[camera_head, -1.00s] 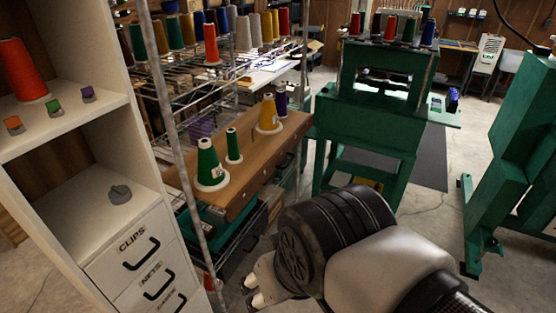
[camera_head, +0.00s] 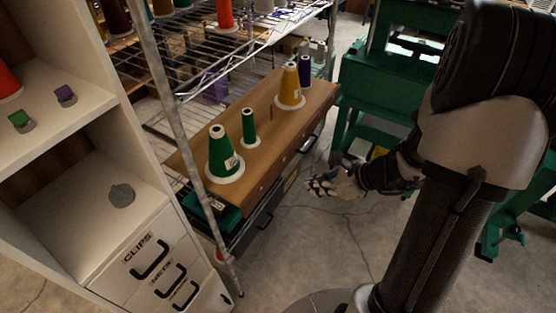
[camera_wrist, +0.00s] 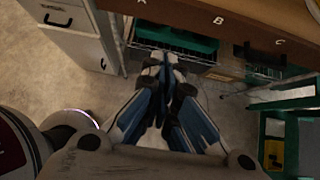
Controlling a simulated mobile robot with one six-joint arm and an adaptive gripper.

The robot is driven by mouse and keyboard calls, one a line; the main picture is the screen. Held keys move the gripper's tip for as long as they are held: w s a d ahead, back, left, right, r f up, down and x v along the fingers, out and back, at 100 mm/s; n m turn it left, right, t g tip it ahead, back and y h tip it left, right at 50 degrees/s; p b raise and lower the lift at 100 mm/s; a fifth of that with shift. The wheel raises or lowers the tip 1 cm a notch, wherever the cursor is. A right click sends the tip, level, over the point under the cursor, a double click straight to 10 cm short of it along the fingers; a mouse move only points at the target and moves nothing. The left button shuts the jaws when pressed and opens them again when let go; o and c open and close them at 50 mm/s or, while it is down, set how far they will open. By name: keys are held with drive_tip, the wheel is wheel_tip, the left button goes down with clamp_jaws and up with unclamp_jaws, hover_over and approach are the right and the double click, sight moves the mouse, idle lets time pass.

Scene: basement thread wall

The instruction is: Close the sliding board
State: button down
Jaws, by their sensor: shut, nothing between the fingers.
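The sliding board (camera_head: 262,133) is a brown wooden board pulled out from the wire rack. It carries green, yellow and purple thread cones. In the wrist view the board (camera_wrist: 223,17) runs along the top, with letters A, B and C on its front edge and a dark handle near C. My gripper (camera_head: 318,187) is in front of the board's right part, lower than its front edge, and appears apart from it. In the wrist view my gripper (camera_wrist: 170,62) is shut and empty, its fingertips below the board's edge between A and B.
A white cabinet (camera_head: 62,207) with labelled drawers stands at the left. A metal rack post (camera_head: 172,125) rises between it and the board. A green machine (camera_head: 390,85) stands behind at the right. The concrete floor (camera_head: 300,240) in front of the board is clear.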

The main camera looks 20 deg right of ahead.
sight(253, 168)
drive_tip(key=w+a+r+b+x, duration=0.1)
drive_tip(key=r+b+x, duration=0.1)
drive_tip(key=x, duration=1)
drive_tip(key=shift+w+a+f+b, duration=0.3)
drive_tip(key=shift+w+b, duration=0.2)
drive_tip(key=shift+b, duration=0.25)
drive_tip(key=w+a, duration=0.2)
drive_tip(key=w, duration=0.1)
drive_tip(key=w+a, duration=0.2)
drive_tip(key=w, duration=0.1)
drive_tip(key=w+a+b, duration=0.1)
drive_tip(key=w+a, duration=0.2)
drive_tip(key=shift+d+r, duration=0.1)
